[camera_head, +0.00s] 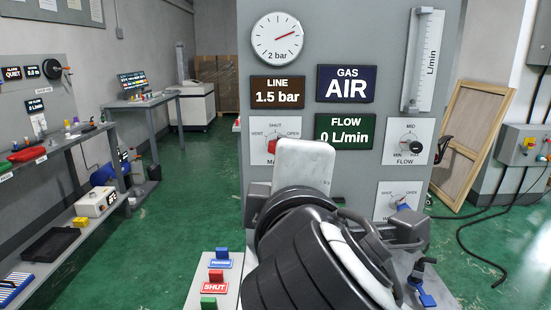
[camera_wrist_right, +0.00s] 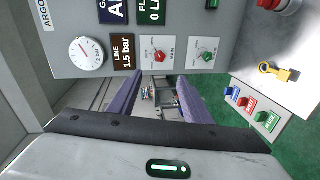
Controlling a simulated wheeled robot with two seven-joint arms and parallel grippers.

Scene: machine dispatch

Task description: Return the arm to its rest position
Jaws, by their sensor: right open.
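My right arm (camera_head: 310,235) reaches up from the bottom of the head view, with its wrist in front of the grey gas panel (camera_head: 348,15). Its own wrist hides the fingers there. In the right wrist view my right gripper (camera_wrist_right: 156,95) shows two purple-grey fingers spread apart, with nothing between them. The panel stands beyond the fingers in that view. My left arm and gripper are not in view.
Labelled blue, red and green blocks (camera_head: 216,275) sit at lower left. Shelving (camera_head: 70,225) stands left; green floor between is clear.

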